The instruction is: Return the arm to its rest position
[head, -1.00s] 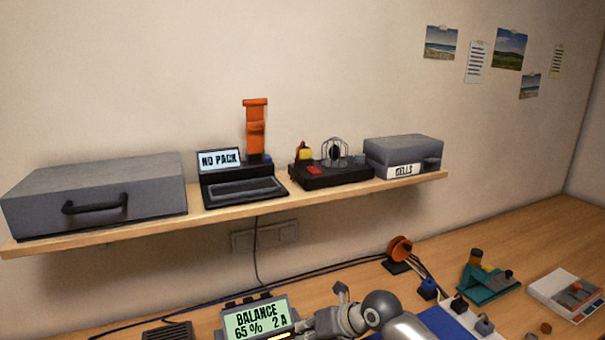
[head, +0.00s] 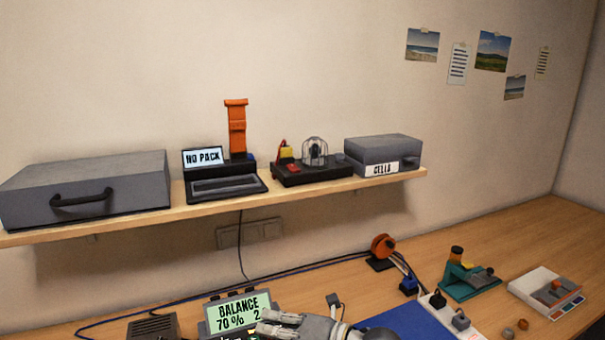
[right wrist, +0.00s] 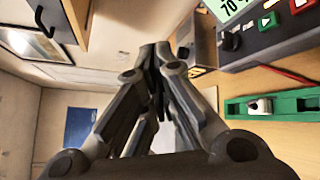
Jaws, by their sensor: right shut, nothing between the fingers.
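My right gripper (head: 262,328) is at the bottom of the head view, in front of the balance charger (head: 238,309), whose green screen reads BALANCE 70 %. The gripper covers part of that screen. In the right wrist view my right gripper (right wrist: 158,48) has its fingers together with nothing between them. The charger also shows at the top right there (right wrist: 265,35), with a green holder (right wrist: 275,106) below it. My left gripper is not in view.
A shelf (head: 300,194) holds a grey case (head: 85,185), a NO PACK device (head: 215,178), a black stand (head: 310,173) and a CELLS box (head: 383,155). On the bench are a blue mat (head: 405,325), teal tool (head: 468,282), orange spool (head: 382,247) and white scale (head: 546,290).

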